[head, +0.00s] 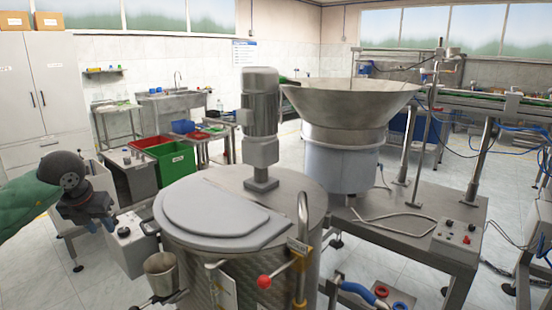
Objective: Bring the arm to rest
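My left arm comes in from the left edge with a green sleeve and a dark round wrist. My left gripper (100,222) hangs below the wrist, to the left of the large steel tank (190,255). The gripper is small and dark here, and I cannot tell whether its fingers are open or shut. I see nothing clearly held in it. My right gripper is not in view. The cap feeder's wide metal bowl (350,100) stands behind the tank to the right, apart from my arm.
A grey motor (261,120) rises from the tank lid (225,212). A small metal cup (160,272) and a red-knobbed lever (264,282) stick out at the tank's front. Green (172,160) and red (150,142) bins stand behind. A steel table (400,235) is at right.

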